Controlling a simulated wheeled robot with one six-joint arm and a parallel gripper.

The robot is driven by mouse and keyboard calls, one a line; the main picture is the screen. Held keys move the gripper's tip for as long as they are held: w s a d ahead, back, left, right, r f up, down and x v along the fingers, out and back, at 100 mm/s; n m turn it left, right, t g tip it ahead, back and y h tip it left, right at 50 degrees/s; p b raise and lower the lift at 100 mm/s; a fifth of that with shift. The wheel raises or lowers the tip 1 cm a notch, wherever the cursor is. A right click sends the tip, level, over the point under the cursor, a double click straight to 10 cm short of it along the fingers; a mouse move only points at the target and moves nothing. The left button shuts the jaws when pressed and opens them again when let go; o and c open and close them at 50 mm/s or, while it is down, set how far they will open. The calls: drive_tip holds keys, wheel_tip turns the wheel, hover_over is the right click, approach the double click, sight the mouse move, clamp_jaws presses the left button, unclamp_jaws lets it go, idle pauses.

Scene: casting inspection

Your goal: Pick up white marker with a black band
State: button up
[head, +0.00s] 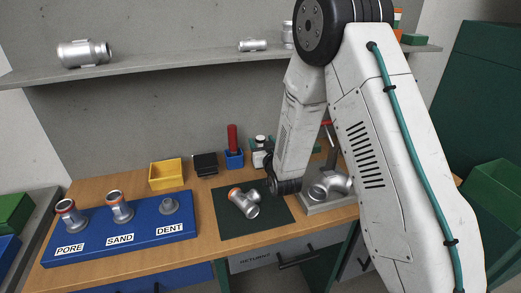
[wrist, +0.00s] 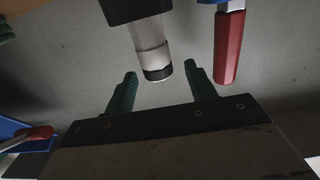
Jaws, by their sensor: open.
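The white marker with a black band (wrist: 152,52) stands in a dark holder (wrist: 138,8) in the wrist view, its banded end towards my gripper. In the head view the marker (head: 261,140) shows just left of my arm, at the back of the bench. My gripper (wrist: 160,82) is open and empty, with green fingers. The marker's banded end lies just beyond the fingertips, in line with the gap between them. In the head view my arm hides the fingers.
A red-handled tool (wrist: 229,48) stands close beside the marker; in the head view it sits in a blue holder (head: 234,160). A yellow bin (head: 166,175), a blue labelled tray (head: 95,243) and a dark mat (head: 225,220) with a casting lie on the bench.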

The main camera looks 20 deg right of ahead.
sight(259, 137)
drive_tip(key=w, duration=0.4)
drive_tip(key=shift+w+d+f, duration=0.1)
drive_tip(key=shift+w+f, duration=0.2)
drive_tip(key=shift+w, duration=0.05)
drive_tip(key=c, duration=1)
drive_tip(key=shift+c, duration=0.2)
drive_tip(key=shift+r, duration=0.1)
wheel_tip(259, 137, up, 10)
